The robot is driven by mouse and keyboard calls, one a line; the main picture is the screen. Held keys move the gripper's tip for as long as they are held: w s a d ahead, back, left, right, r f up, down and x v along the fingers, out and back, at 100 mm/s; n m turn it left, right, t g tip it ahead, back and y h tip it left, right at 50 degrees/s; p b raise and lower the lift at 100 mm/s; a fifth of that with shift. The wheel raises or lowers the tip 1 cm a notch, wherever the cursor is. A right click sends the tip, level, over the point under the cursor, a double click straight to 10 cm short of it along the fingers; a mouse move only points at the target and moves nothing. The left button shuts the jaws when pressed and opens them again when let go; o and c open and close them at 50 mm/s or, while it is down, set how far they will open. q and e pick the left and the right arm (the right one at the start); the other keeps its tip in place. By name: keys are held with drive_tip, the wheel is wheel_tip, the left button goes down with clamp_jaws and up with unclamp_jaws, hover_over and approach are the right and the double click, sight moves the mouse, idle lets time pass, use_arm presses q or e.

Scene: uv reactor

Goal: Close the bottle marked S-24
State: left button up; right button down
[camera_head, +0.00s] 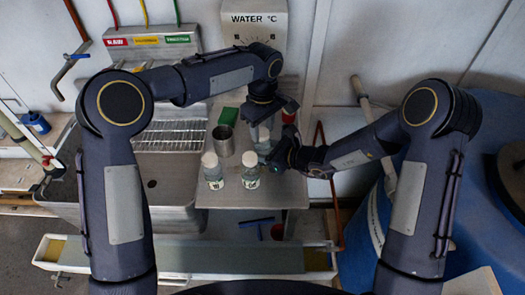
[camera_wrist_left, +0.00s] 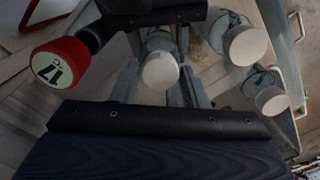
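A clear bottle (camera_head: 263,141) stands at the back right of the metal shelf; its label cannot be read. My left gripper (camera_head: 263,112) points down right above it. In the left wrist view a white cap (camera_wrist_left: 160,71) lies between my left fingers, with a visible gap on each side, so they look open around it. My right gripper (camera_head: 281,155) is low at the bottle's right side; its fingertips are largely hidden. Two white-capped bottles, one left (camera_head: 212,171) and one right (camera_head: 250,170), stand in front; their labels are too small to read.
A red-topped item marked 17 °C (camera_wrist_left: 60,63) is close to my left gripper. A metal cup (camera_head: 223,140) and a green block (camera_head: 228,116) stand left of the grippers. The sink (camera_head: 150,185) is farther left. Bare shelf (camera_head: 275,195) shows at the front right.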

use_arm(q)
drive_tip(key=c, duration=0.7)
